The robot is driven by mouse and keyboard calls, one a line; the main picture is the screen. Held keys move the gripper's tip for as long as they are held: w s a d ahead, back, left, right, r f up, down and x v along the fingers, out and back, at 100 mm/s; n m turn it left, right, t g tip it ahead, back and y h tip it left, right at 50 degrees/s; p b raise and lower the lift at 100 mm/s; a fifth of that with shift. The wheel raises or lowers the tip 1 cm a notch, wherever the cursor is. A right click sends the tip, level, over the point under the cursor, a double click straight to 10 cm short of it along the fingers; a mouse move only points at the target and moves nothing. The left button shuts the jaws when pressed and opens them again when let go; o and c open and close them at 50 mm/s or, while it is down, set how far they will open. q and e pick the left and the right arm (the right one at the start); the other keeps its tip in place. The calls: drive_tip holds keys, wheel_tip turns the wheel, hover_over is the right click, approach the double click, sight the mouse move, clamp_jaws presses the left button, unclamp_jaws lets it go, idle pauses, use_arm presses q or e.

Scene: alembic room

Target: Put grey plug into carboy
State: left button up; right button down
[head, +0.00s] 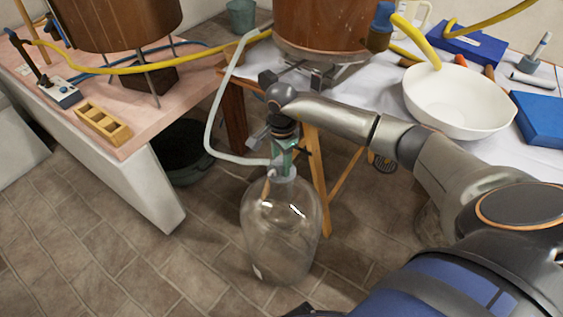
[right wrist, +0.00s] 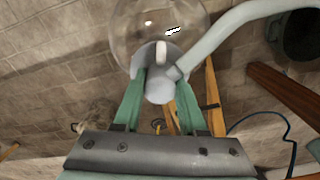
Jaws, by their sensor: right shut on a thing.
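The clear glass carboy (head: 282,232) stands on the tiled floor in the middle of the head view, its neck upward. My right gripper (head: 284,158) points down just above the neck, its green fingers shut on the grey plug. In the right wrist view the plug (right wrist: 158,88) sits between the fingers of my right gripper (right wrist: 158,95), with the carboy (right wrist: 135,25) just beyond it. A pale grey tube (head: 210,115) is joined to the plug and bends up towards the copper vessel. I cannot tell whether the plug's tip is inside the neck. My left gripper is out of view.
A copper vessel (head: 325,30) stands on the white-covered table behind, beside a white bowl (head: 458,100). A wooden trestle leg (head: 318,185) is close behind the carboy. A dark bucket (head: 185,150) stands behind to the left. The floor at front left is clear.

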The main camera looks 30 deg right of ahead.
drive_tip(key=shift+f+b, duration=0.6)
drive_tip(key=shift+f, duration=0.2)
idle(1.2)
drive_tip(key=shift+f+b, duration=0.3)
idle(0.9)
drive_tip(key=shift+c, duration=1.9)
unclamp_jaws()
drive_tip(key=shift+r, duration=0.1)
drive_tip(key=shift+r, duration=0.1)
drive_tip(key=shift+r+p, duration=1.15)
drive_tip(key=shift+r, duration=0.2)
drive_tip(key=shift+r+p, duration=0.7)
drive_tip(key=shift+r, duration=0.25)
drive_tip(key=shift+r+p, duration=0.75)
drive_tip(key=shift+r, duration=0.35)
